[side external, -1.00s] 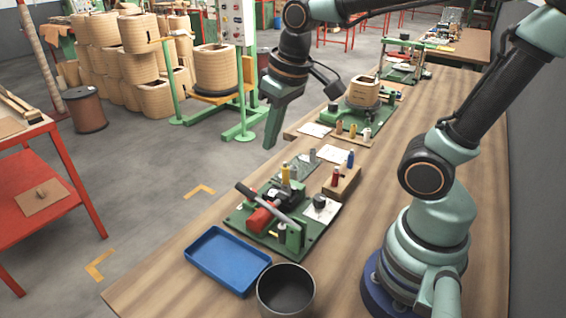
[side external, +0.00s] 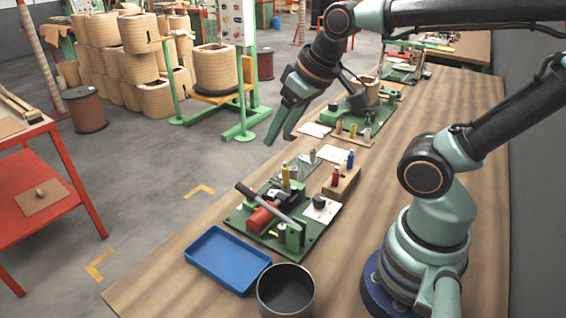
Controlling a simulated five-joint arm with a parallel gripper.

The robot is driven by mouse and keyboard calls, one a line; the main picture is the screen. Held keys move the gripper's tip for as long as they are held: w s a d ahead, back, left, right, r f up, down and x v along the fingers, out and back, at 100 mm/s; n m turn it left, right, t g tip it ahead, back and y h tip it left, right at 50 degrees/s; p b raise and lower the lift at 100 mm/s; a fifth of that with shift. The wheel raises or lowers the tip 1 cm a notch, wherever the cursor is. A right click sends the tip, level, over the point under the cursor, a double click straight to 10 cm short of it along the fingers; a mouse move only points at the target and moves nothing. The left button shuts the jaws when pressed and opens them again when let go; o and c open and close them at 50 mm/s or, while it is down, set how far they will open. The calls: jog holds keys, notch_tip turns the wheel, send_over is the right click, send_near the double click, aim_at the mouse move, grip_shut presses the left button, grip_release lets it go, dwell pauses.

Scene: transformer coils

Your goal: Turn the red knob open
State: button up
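A green fixture (side external: 318,237) stands on the wooden bench. It carries a red cylindrical part (side external: 262,217), which may be the red knob, with a grey lever (side external: 262,203) slanting across it. The lever has a dark grip at its upper left end, and it partly hides the red part. My gripper (side external: 279,140) hangs above and behind the fixture, pointing down and clear of it. Its two fingertips look apart with nothing between them.
A blue tray (side external: 228,283) and a dark round bin (side external: 286,308) stand in front of the fixture. A wooden block (side external: 343,185) with red and blue bottles is right of it. Another green fixture with a coil (side external: 366,92) stands farther back. Bare bench (side external: 400,120) lies to the right.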

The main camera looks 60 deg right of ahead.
jog(key=w+d+f+m+g, duration=0.2)
jog(key=w+f+m+g, duration=0.3)
jog(key=w+f+m, duration=0.55)
jog(key=shift+m, duration=0.95)
jog(key=f, duration=1)
jog(key=shift+w+d+f, duration=0.15)
jog(key=shift+w+d, duration=0.05)
jog(key=shift+w, duration=0.1)
jog(key=shift+c, duration=0.3)
